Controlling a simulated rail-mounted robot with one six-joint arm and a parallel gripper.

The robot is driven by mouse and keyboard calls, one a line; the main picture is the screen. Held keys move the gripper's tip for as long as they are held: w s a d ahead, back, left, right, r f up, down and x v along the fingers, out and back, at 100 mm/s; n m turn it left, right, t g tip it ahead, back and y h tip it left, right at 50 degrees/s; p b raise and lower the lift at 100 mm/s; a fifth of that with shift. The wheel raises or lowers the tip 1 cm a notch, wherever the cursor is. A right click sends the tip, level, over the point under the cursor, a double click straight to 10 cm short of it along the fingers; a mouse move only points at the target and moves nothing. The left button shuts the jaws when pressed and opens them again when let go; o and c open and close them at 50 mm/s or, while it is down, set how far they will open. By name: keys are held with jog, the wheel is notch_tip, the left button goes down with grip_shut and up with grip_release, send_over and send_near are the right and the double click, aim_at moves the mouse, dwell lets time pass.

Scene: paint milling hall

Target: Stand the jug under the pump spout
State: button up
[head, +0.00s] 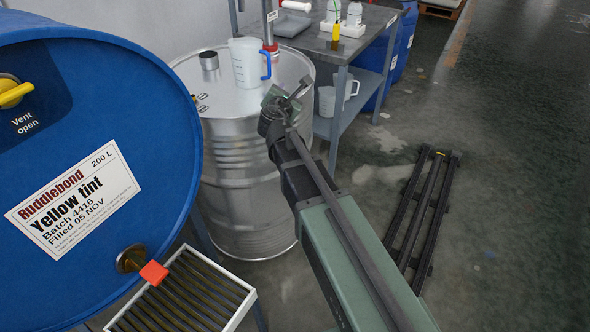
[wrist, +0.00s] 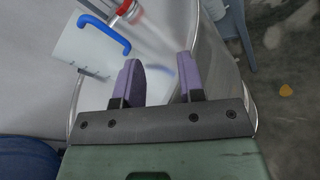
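A clear jug (head: 246,64) with a blue handle (head: 265,65) stands upright on top of a silver drum (head: 240,158). Its handle points right. A pump tube (head: 269,22) with a red collar rises from the drum top just behind the jug; its spout is not clear to see. My gripper (head: 287,95) is near the drum's right rim, apart from the jug. In the wrist view my gripper (wrist: 161,76) is open, its purple pads spread with nothing held. The jug (wrist: 84,58) lies beyond and left of the pads there.
A metal cup (head: 209,62) stands on the drum top, left of the jug. A grey bench (head: 345,45) with bottles stands behind right, another jug (head: 328,100) on its lower shelf. A large blue drum (head: 110,190) fills the left. Floor at right holds a dark rail frame (head: 425,210).

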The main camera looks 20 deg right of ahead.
jog(key=s+d+f+m+g, duration=0.2)
jog(key=s+f+m+g, duration=0.25)
jog(key=s+m, duration=0.3)
jog(key=s+d+f+m+g, duration=0.2)
jog(key=s+f+m+g, duration=0.25)
jog(key=s+m, duration=0.3)
jog(key=s+a+f+m+g+y, duration=0.3)
jog(key=s+a+m, duration=0.1)
jog(key=s, duration=0.2)
jog(key=s+a+f+m+g+y, duration=0.2)
jog(key=s+a+m+y, duration=0.1)
jog(key=s, duration=0.4)
jog(key=m+y, duration=0.1)
jog(key=m, duration=0.1)
jog(key=shift+a+f+m+g, duration=0.3)
jog(key=shift+a+f+g, duration=0.1)
jog(key=shift+w, duration=0.1)
